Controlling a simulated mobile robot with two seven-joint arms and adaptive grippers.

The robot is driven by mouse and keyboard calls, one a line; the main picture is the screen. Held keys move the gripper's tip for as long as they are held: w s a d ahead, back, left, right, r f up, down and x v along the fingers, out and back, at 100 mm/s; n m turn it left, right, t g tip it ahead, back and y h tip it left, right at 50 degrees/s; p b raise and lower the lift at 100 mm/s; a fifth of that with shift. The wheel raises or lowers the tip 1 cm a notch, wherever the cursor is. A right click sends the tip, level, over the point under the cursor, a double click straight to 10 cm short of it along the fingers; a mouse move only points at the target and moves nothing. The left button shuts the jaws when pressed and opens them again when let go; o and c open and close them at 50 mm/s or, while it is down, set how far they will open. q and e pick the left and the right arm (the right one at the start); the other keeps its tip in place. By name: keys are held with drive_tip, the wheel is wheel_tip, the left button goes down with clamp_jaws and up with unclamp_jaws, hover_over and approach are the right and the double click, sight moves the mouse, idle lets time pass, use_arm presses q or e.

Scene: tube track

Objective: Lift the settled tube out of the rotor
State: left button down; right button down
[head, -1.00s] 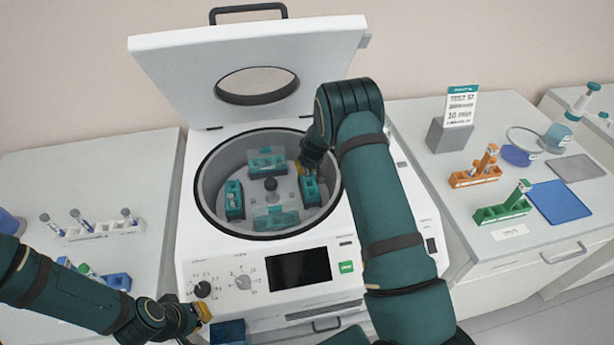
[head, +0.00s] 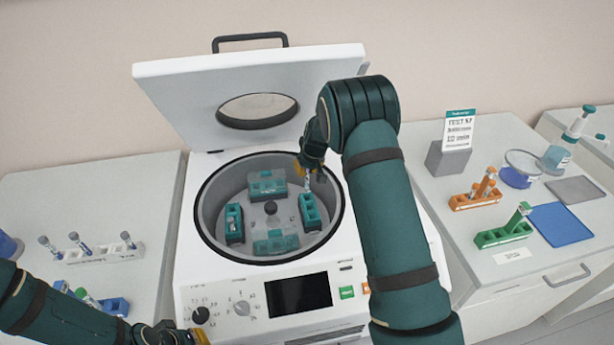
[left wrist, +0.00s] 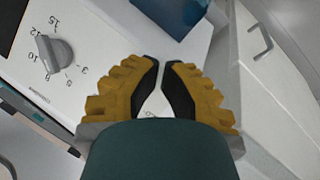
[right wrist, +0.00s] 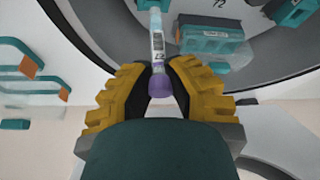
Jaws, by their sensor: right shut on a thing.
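The tube (right wrist: 158,42) has a purple cap, a printed label and a pale clear body. My right gripper (right wrist: 160,70) is shut on its cap end, and the body points away from the jaws. In the head view the tube (head: 307,183) shows below my right gripper (head: 312,168), over the right-hand teal bucket (head: 311,213) of the rotor (head: 270,224). I cannot tell whether its lower end is clear of the bucket. My left gripper (left wrist: 161,64) is empty, with its fingertips almost together, in front of the centrifuge's panel.
The centrifuge lid (head: 200,85) stands open behind the bowl. A white rack (head: 100,254) with several tubes is on the left bench. Orange (head: 475,200) and green (head: 503,235) racks, a blue mat (head: 562,225) and a sign (head: 459,130) are on the right bench.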

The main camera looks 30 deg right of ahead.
drive_tip(key=shift+r, duration=0.2)
drive_tip(key=shift+r+p, duration=1.3)
drive_tip(key=shift+r, duration=0.85)
